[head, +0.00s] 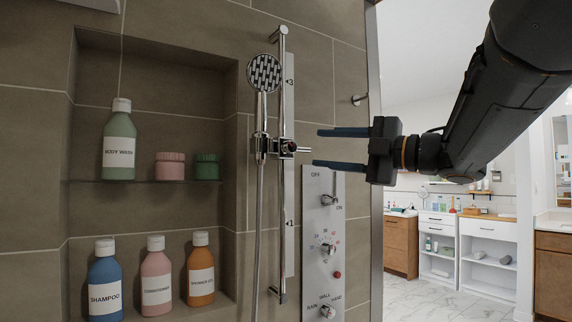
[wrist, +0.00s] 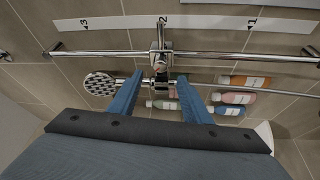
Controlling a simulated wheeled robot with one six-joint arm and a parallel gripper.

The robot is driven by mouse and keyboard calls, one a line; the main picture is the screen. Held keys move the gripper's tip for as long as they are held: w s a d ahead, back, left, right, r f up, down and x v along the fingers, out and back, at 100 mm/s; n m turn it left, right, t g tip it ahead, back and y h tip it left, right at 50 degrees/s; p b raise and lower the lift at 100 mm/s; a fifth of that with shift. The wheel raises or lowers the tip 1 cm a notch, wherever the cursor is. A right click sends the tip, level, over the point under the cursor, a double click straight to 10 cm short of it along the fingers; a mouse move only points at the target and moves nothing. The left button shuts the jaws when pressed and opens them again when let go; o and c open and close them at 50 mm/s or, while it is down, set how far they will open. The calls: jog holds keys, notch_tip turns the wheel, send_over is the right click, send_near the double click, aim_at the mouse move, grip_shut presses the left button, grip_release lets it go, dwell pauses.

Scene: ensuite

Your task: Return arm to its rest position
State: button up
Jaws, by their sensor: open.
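My gripper (head: 318,148) is open, with its two blue fingers pointing left toward the shower rail (head: 283,215). In the head view its fingertips are just right of the slider bracket (head: 284,147) on the rail, and nothing is between them. The wrist view shows the gripper (wrist: 162,88) with its fingers apart and the slider bracket (wrist: 160,58) beyond the gap. The hand shower (head: 264,73) sits in its holder above the bracket, its hose hanging down. I cannot tell the exact gap between fingertips and bracket. My arm comes in from the upper right.
A control panel (head: 324,245) with knobs is on the wall below my gripper. A tiled niche (head: 150,60) at left holds several bottles and jars on a glass shelf (head: 145,182) and its base. A wall hook (head: 359,99) is above the gripper. Open room with white cabinets (head: 487,252) lies right.

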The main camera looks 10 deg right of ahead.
jog(key=w+d+f+m+t+h, duration=0.1)
jog(key=w+d+f+m+h, duration=0.2)
jog(key=w+f+m+h, duration=0.35)
jog(key=w+d+f+m+t+h, duration=0.1)
jog(key=w+d+f+m+h, duration=0.3)
jog(key=f+m, duration=0.5)
jog(key=s+a+f+m+g+h, duration=0.1)
jog(key=s+f+m+g+h, duration=0.25)
jog(key=f, duration=0.95)
jog(key=s+a+f+m+g+p, duration=0.1)
jog(key=s+a+f+m+g, duration=0.2)
jog(key=f, duration=0.4)
jog(key=s+a+f+g, duration=0.1)
jog(key=s+f+g, duration=0.2)
jog(key=s+f, duration=0.35)
jog(key=s+a+f+m+g, duration=0.1)
jog(key=s+a+f+g, duration=0.2)
jog(key=s, duration=0.5)
jog(key=s+a+f+m+g+y, duration=0.1)
jog(key=s+a+f+g, duration=0.3)
jog(key=s+f, duration=0.3)
jog(key=shift+s+a+y, duration=0.3)
jog(key=shift+s+a, duration=0.25)
jog(key=shift+s, duration=0.45)
